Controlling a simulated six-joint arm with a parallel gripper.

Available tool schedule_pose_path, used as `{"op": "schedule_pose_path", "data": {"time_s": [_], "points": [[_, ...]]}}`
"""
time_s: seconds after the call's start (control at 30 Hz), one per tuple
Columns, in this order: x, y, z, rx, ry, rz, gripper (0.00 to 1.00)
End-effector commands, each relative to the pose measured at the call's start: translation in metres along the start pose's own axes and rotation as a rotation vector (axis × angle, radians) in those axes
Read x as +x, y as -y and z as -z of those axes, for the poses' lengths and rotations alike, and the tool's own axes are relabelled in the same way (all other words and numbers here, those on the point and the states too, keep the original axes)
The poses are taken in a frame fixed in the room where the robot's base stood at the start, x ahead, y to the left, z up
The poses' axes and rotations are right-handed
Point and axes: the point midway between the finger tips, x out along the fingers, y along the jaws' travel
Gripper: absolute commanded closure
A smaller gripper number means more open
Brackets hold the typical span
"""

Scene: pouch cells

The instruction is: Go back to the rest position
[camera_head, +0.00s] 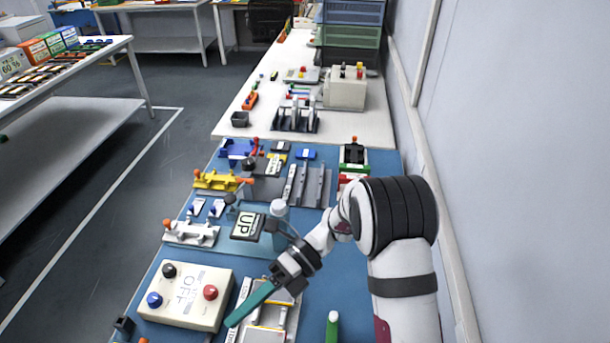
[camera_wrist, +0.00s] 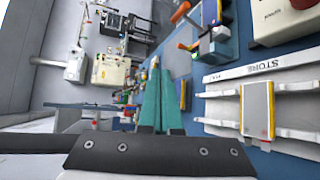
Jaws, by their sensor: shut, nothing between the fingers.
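My gripper (camera_head: 232,320) has long teal fingers and reaches low over the near part of the blue bench, just right of the white control box. In the wrist view the teal fingers (camera_wrist: 155,68) lie together with nothing between them. A flat grey pouch cell with yellow edges (camera_wrist: 257,110) lies across the white rack marked STORE (camera_wrist: 270,68), to the right of the fingers. Another yellow-edged cell (camera_wrist: 211,12) sits in a fixture at the top. In the head view the gripper and wrist partly hide the store rack (camera_head: 291,318).
The white control box (camera_head: 185,296) has red, blue and black knobs. Fixtures with orange handles (camera_head: 222,182) and a block marked UP (camera_head: 247,226) stand beyond. A green post with a white top (camera_head: 332,327) stands at the right front. A wall (camera_head: 500,150) bounds the right side.

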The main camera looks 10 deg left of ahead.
Motion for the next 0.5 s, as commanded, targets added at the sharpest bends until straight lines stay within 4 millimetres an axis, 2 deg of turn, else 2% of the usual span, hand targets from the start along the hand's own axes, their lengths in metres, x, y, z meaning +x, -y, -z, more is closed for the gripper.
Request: {"op": "schedule_pose_path", "data": {"time_s": [0.03,0.1,0.2,0.3,0.4,0.5], "points": [[-0.013,-0.024,0.014,-0.169,-0.038,0.101,1.0],[-0.029,-0.052,0.047,-0.441,-0.14,0.256,1.0],[-0.045,-0.079,0.098,-0.805,-0.341,0.462,1.0],[-0.057,-0.092,0.148,-1.101,-0.593,0.621,1.0],[-0.064,-0.094,0.184,-1.297,-0.833,0.715,1.0],[-0.069,-0.093,0.205,-1.402,-1.003,0.753,1.0]]}}
